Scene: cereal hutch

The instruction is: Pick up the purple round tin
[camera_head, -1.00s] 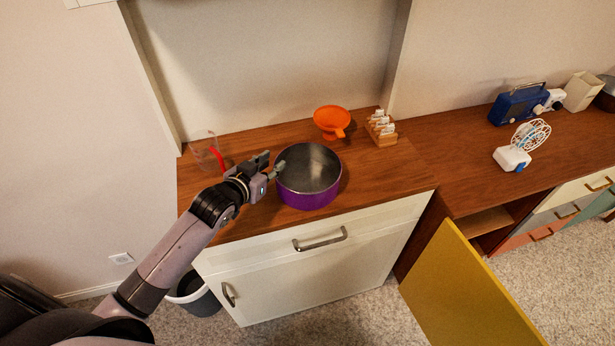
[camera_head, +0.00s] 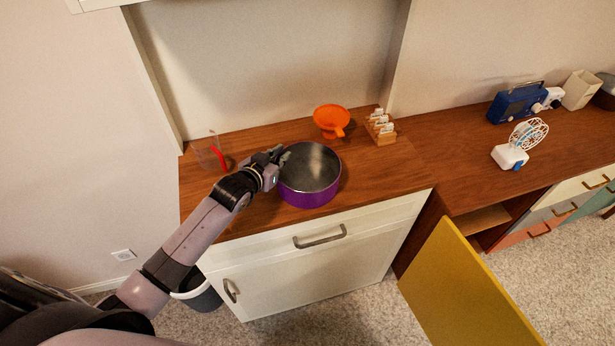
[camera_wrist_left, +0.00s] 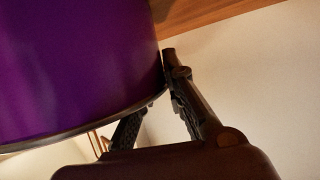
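The purple round tin (camera_head: 309,192) stands upright on the wooden counter, with its grey hollow inside open to the top. My left gripper (camera_head: 277,154) is at the tin's left rim in the head view. In the left wrist view, the tin's purple wall (camera_wrist_left: 70,65) fills the upper left. The two fingers of my left gripper (camera_wrist_left: 160,98) are spread at the tin's edge, one beside the wall and the other partly hidden by it. Contact is not clear. The tin is not lifted. My right gripper is not in view.
An orange funnel-like item (camera_head: 331,118) and a small wooden rack (camera_head: 381,128) stand behind the tin. A clear container with a red part (camera_head: 209,152) is at the left. A yellow door (camera_head: 462,295) stands open at the lower right. The counter right of the tin is clear.

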